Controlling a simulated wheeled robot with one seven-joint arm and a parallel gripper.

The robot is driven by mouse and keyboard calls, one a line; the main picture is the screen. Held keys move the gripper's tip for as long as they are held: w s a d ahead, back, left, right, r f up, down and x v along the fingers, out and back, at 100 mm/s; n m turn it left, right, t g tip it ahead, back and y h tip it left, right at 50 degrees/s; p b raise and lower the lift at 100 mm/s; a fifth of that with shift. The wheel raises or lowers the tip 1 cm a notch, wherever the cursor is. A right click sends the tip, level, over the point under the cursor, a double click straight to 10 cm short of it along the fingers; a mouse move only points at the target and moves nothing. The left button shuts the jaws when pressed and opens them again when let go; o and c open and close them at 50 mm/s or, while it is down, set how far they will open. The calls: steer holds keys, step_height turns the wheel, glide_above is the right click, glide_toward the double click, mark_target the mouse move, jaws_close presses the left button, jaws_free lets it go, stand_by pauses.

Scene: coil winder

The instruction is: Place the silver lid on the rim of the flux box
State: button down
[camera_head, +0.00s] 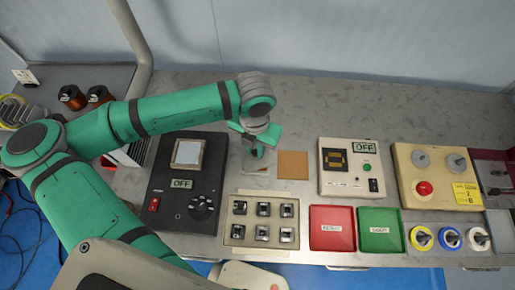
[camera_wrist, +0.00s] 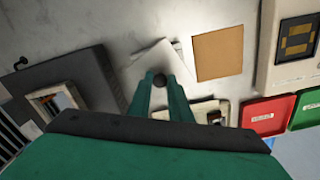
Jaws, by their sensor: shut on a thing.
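My gripper (camera_head: 258,152) is above the bench, just left of the brown square, pointing down. In the wrist view its two green fingers (camera_wrist: 160,92) are shut on a dark round knob. The knob stands on a pale silver, square plate, the lid (camera_wrist: 148,60), which lies turned at an angle. A pale edge also shows beneath my gripper in the head view. Another light edge shows beside the lid in the wrist view; I cannot tell whether it is the flux box. The box is mostly hidden, and I cannot tell whether the lid touches its rim.
A brown square (camera_head: 292,165) lies to the right. A black machine (camera_head: 170,216) stands left, a white OFF unit (camera_head: 348,188) right. A tray of several small parts (camera_head: 240,234), a red tray (camera_head: 332,242) and a green tray (camera_head: 381,242) line the front. The bench behind is clear.

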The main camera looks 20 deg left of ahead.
mark_target(256, 152)
steer(key=shift+f, duration=0.65)
steer(key=shift+s+d+f, duration=0.1)
steer(key=shift+d+f, duration=0.05)
steer(key=shift+d, duration=0.1)
steer(key=shift+s+a+f, duration=0.1)
steer(key=shift+a+f, duration=0.05)
steer(key=c, duration=1.6)
jaws_free()
steer(key=shift+c, duration=0.2)
step_height(256, 152, up, 12)
steer(key=shift+r, duration=0.2)
